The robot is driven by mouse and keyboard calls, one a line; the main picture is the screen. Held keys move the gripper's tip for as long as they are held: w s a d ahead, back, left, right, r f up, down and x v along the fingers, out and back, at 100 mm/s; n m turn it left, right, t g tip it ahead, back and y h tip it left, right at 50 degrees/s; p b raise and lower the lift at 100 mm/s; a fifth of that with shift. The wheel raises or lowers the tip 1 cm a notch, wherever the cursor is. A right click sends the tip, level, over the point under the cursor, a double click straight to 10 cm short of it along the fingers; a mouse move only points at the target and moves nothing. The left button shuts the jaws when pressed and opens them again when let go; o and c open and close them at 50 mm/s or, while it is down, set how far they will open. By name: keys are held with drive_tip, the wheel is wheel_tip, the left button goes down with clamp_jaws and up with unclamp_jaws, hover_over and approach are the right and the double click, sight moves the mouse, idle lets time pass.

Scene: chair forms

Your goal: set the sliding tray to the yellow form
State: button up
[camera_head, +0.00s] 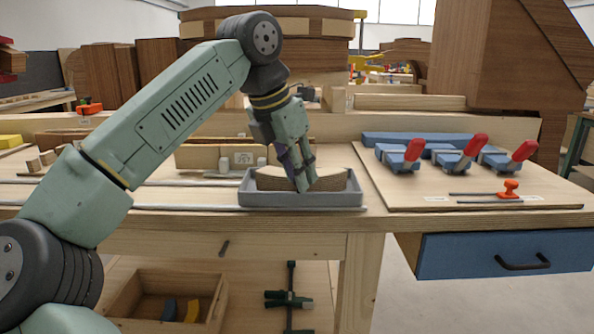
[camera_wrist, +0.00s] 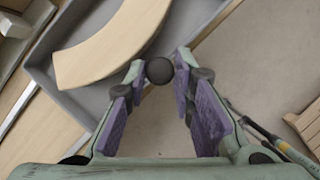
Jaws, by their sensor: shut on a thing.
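The sliding tray (camera_head: 305,198) is a shallow grey tray on the workbench, at the right end of pale rails running left to right. It holds a curved light-wood piece (camera_head: 272,181), which also shows in the wrist view (camera_wrist: 108,45). My gripper (camera_head: 303,185) reaches down at the tray's front side. In the wrist view its fingertips (camera_wrist: 160,75) are around a dark round knob (camera_wrist: 159,70) at the tray's edge, and they are shut on it. A yellow block (camera_head: 10,141) shows at the far left of the bench; I cannot tell whether it is the yellow form.
Blue clamps with red handles (camera_head: 462,158) lie on a board to the right. Wooden blocks (camera_head: 197,158) stand behind the rails. A blue drawer (camera_head: 505,254) is open below the bench. A wooden box (camera_head: 137,300) holds blue and yellow pieces. The rails (camera_head: 150,208) left of the tray look clear.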

clamp_jaws()
idle(0.4)
